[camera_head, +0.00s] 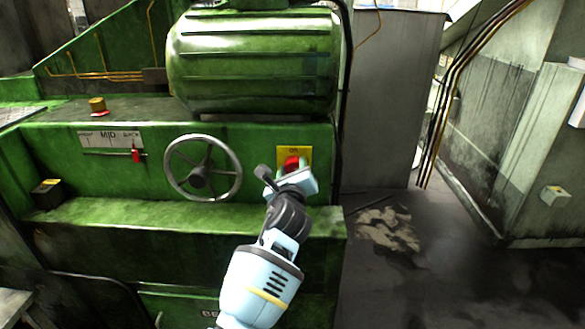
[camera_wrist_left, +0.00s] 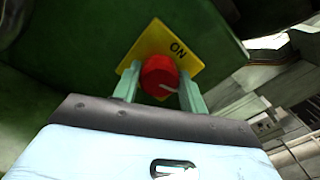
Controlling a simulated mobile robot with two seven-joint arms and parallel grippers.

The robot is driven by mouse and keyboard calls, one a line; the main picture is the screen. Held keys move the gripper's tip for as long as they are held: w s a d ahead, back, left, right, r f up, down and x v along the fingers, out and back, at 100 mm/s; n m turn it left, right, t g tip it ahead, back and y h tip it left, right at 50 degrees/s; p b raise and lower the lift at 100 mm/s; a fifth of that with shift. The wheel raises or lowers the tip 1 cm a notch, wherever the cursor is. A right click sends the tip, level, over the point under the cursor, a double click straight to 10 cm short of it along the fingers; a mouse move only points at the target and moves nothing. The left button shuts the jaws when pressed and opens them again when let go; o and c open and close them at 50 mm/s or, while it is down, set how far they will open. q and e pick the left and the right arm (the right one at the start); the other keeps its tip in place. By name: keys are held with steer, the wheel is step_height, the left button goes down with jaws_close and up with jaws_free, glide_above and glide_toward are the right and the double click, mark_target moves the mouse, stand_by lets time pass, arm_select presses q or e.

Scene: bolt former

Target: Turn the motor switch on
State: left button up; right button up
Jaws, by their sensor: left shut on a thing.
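The motor switch is a red knob (camera_head: 291,164) on a yellow plate (camera_head: 304,154) on the green machine's front, right of the handwheel. In the left wrist view the red knob (camera_wrist_left: 159,75) shows a pale pointer line toward the lower right, and the yellow plate (camera_wrist_left: 183,46) reads "ON" at its upper right. My left gripper (camera_head: 291,170) is at the knob. In the left wrist view its two pale green fingers (camera_wrist_left: 159,80) stand on either side of the knob, shut on it. My right gripper is not in view.
A grey handwheel (camera_head: 203,168) stands close left of my left gripper. A green motor drum (camera_head: 255,60) sits above on the machine. A red lever (camera_head: 136,154) is further left. Dark floor with a pale patch (camera_head: 388,229) lies open at right.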

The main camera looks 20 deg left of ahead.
arm_select(q)
steer(key=n, duration=0.2)
steer(key=shift+n, duration=0.4)
steer(key=n, duration=0.4)
steer(key=shift+a+f+n, duration=0.1)
steer(key=shift+n, duration=0.2)
steer(key=n, duration=0.5)
steer(key=shift+f+b, duration=0.1)
steer(key=shift+b, duration=0.2)
steer(key=shift+n, duration=1.5)
steer(key=o, duration=1)
